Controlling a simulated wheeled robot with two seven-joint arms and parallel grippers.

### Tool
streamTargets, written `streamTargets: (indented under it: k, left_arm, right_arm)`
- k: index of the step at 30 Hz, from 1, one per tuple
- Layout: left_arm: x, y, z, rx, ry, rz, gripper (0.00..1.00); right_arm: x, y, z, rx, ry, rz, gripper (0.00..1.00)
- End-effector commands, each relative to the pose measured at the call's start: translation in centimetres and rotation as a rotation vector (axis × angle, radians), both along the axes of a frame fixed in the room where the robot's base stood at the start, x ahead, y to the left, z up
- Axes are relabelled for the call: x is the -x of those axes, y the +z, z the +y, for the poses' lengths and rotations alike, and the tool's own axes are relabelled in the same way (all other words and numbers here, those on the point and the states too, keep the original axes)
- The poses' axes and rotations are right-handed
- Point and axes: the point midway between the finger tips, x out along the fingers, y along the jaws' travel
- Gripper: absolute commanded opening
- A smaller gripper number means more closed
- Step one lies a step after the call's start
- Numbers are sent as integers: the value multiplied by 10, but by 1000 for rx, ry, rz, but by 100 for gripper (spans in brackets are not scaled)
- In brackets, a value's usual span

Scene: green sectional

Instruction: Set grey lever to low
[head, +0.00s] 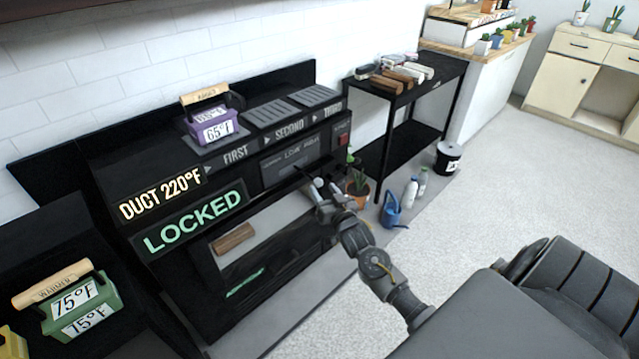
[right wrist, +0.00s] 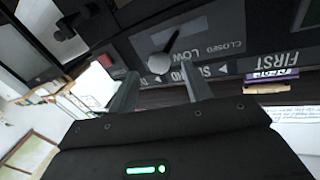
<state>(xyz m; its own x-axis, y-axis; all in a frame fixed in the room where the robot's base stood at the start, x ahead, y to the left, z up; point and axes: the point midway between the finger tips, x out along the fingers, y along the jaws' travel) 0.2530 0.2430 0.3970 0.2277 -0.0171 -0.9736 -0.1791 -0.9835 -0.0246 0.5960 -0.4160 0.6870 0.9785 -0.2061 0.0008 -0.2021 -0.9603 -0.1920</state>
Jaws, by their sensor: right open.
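The grey lever (right wrist: 160,63) has a pale round knob on a short stem and stands out from the dark dial panel (right wrist: 215,36) in the right wrist view. CLOSED and LOW are printed on that panel, to the right of the lever. In the head view its pale knob (head: 318,183) shows beside my right gripper (head: 331,189). In the right wrist view my right gripper (right wrist: 160,72) is open, with the knob in line between its fingertips. I cannot tell whether the fingers touch it. My left gripper is not in view.
The black machine (head: 110,180) reads DUCT 220°F and LOCKED. A purple 65°F block (head: 212,124) sits on its top; a green 75°F block (head: 80,305) is at lower left. A potted plant (head: 357,185) and blue watering can (head: 392,210) stand right of the machine.

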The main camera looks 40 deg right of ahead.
Motion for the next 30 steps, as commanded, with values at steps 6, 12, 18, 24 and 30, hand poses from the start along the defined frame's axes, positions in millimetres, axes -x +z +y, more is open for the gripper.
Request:
streamTargets:
  k: [6,12,18,24,30]
  left_arm:
    - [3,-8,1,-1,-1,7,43]
    - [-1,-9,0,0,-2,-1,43]
    - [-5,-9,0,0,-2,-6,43]
    - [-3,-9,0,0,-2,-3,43]
    - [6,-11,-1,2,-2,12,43]
  right_arm:
    - [39,0,8,0,-3,1,50]
    - [55,1,11,0,-2,-1,50]
    - [56,1,11,0,-2,-2,50]
    - [56,1,11,0,-2,-1,50]
    - [56,0,11,4,-2,0,50]
